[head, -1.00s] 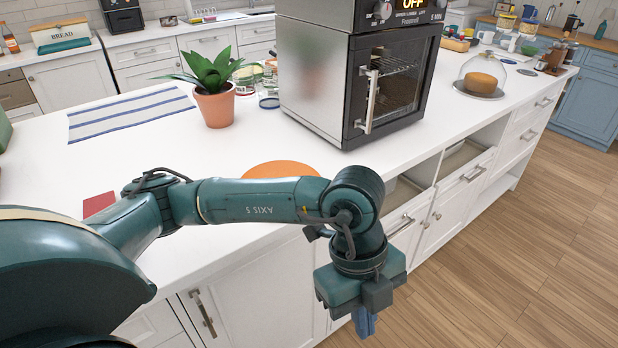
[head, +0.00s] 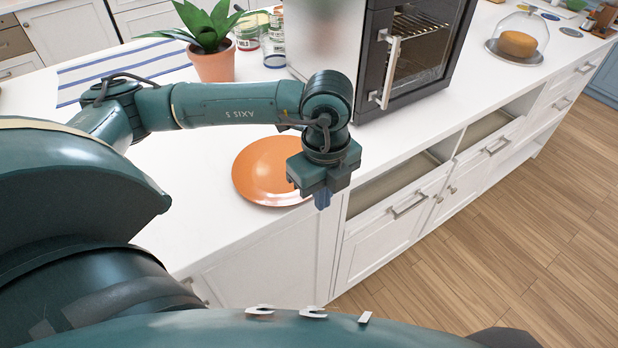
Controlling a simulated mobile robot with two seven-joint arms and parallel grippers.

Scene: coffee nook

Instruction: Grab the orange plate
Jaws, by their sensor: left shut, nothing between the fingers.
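The orange plate (head: 264,168) lies flat on the white counter in the head view, near its front edge. The wrist of my left arm covers part of its right side. My left gripper (head: 322,200) points down at the plate's right edge, by the counter's front edge. Its fingers are together with nothing between them. I cannot tell its exact height above the counter. My right gripper is not in view.
A toaster oven (head: 420,55) stands behind and right of the plate. A potted plant (head: 212,66), several jars and a striped cloth (head: 75,83) are at the back. A glass-domed cake (head: 517,44) is at the right. The counter left of the plate is clear.

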